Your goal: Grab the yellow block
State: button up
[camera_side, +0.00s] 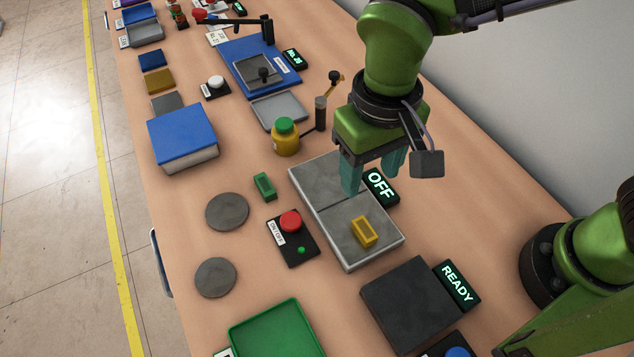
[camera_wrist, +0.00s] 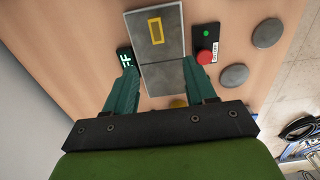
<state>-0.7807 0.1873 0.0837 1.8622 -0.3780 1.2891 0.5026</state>
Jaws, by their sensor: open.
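The yellow block (camera_side: 364,232) is a small rectangular frame with a hollow middle. It lies on the near half of the grey metal plate (camera_side: 338,243). The block also shows in the wrist view (camera_wrist: 156,31), beyond the fingertips near the top. My gripper (camera_side: 372,178) has teal fingers and hangs above the far right part of the plate, behind the block and apart from it. In the wrist view my gripper (camera_wrist: 161,85) is open with nothing between its fingers.
An "OFF" display (camera_side: 381,186) stands right of the plate. A red button box (camera_side: 292,238) and a green block (camera_side: 264,186) are to the left. A dark slab (camera_side: 409,302) and green tray (camera_side: 278,334) are nearer. Bare table lies between them.

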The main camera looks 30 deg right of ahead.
send_over(361, 223)
jog(key=f, duration=0.8)
jog(key=shift+s+a+f, duration=0.1)
jog(key=shift+a+f, duration=0.1)
jog(key=shift+f, duration=0.1)
jog(key=shift+d+f, duration=0.2)
jog(key=shift+f, duration=2.4)
grip_shut()
